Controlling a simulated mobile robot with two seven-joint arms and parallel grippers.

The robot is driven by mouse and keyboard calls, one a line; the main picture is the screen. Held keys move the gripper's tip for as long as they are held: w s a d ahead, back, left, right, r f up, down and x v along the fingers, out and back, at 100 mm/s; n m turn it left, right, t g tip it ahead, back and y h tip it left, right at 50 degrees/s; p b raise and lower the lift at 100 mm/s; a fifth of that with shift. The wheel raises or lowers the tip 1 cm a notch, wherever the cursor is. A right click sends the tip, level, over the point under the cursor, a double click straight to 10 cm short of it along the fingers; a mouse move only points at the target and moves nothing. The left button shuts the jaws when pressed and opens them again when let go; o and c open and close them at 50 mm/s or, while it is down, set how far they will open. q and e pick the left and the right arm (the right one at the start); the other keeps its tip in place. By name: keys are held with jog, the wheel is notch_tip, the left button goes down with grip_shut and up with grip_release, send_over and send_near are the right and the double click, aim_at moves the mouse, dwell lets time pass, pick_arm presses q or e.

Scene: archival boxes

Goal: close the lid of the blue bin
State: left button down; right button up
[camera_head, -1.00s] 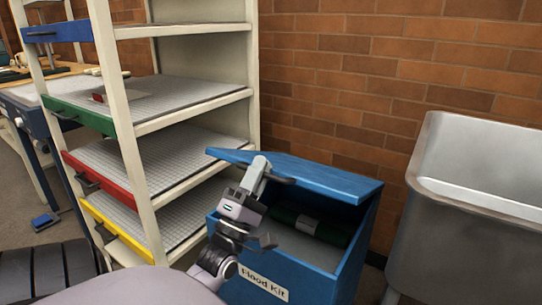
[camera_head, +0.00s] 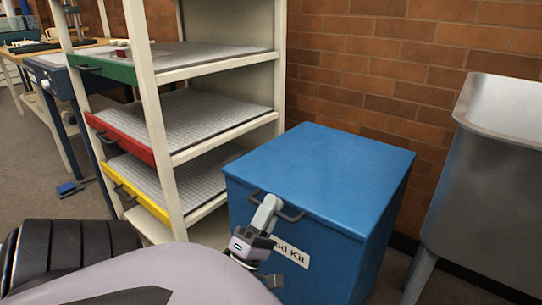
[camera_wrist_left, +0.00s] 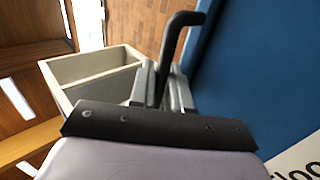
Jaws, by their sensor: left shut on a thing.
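The blue bin (camera_head: 340,265) stands on the floor with a white label on its front, partly hidden by my arm. Its blue lid (camera_head: 325,170) lies flat over the top, with no gap that I can see. A dark handle (camera_head: 289,212) sticks out from the lid's front edge. My left gripper (camera_head: 268,208) is at the front of the lid, shut on this handle. In the left wrist view the dark handle (camera_wrist_left: 176,45) passes between the two grey fingers (camera_wrist_left: 166,88), close to the bin's blue front. My right gripper is not in view.
A cream shelf rack (camera_head: 160,110) with green, red and yellow fronted shelves stands left of the bin. A metal sink (camera_head: 490,180) stands on the right. A brick wall (camera_head: 400,70) is behind. A workbench (camera_head: 50,75) is at the far left.

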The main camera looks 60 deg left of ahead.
pick_arm(q)
jog(key=shift+d+f, duration=0.15)
jog(key=shift+f, duration=0.4)
jog(key=c, duration=1.3)
grip_release()
jog(key=shift+o, duration=0.2)
jog(key=shift+r, duration=0.1)
jog(key=v, duration=0.7)
jog(key=shift+p, duration=0.45)
jog(key=shift+s, duration=0.15)
